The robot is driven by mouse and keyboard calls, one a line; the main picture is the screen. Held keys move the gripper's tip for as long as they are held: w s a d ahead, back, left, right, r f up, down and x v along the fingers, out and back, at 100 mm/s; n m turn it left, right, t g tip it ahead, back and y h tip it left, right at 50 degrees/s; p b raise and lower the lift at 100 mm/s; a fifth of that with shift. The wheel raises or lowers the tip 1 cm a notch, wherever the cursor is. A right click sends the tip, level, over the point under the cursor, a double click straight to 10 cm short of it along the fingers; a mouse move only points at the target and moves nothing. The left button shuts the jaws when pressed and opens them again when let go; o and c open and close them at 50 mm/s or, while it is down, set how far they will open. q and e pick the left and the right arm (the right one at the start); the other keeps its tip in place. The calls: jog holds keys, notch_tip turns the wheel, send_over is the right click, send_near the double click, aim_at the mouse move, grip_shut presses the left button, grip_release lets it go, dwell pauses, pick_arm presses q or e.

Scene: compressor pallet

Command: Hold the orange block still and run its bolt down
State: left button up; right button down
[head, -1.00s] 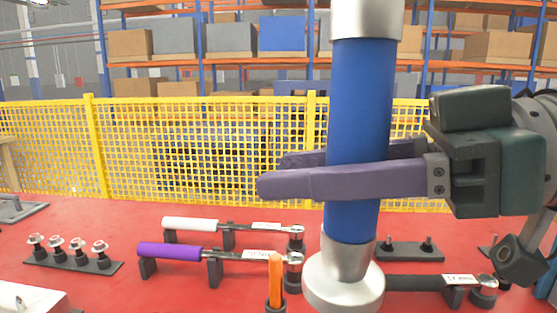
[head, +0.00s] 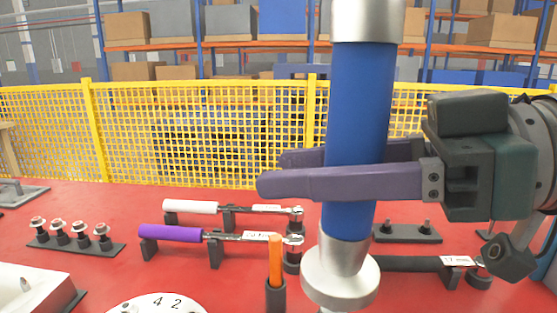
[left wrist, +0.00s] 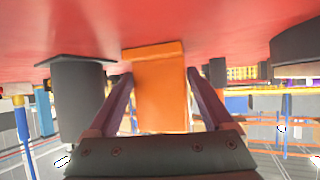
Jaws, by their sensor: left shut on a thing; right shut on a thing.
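The orange block (left wrist: 160,95) shows in the left wrist view, upright in that picture between the two purple fingers of my left gripper (left wrist: 160,76). The left gripper is shut on it. Neither the block nor the left gripper shows in the head view. My right gripper (head: 275,172) is shut around a blue cylindrical tool (head: 358,110) with silver ends, held roughly upright with a slight tilt. The tool's wide lower end (head: 340,275) is above the red table at the front. I cannot see the block's bolt in either view.
Several bolts stand on a strip (head: 75,243) at the left. White-handled (head: 190,206) and purple-handled (head: 170,233) wrenches rest on black stands. An orange-handled tool (head: 275,260) stands in a holder. A numbered white disc (head: 155,304) is at the front. A yellow fence (head: 93,130) is behind.

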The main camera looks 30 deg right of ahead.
aim_at(342, 44)
pick_arm(q)
jog(key=shift+d+r, duration=0.1)
pick_arm(e)
jog(key=shift+s+a+f, duration=0.1)
jog(key=shift+a+f, duration=0.05)
jog(key=shift+f, duration=0.5)
dwell(1.4)
jog(key=shift+r, duration=4.7)
pick_arm(q)
jog(key=o, duration=1.3)
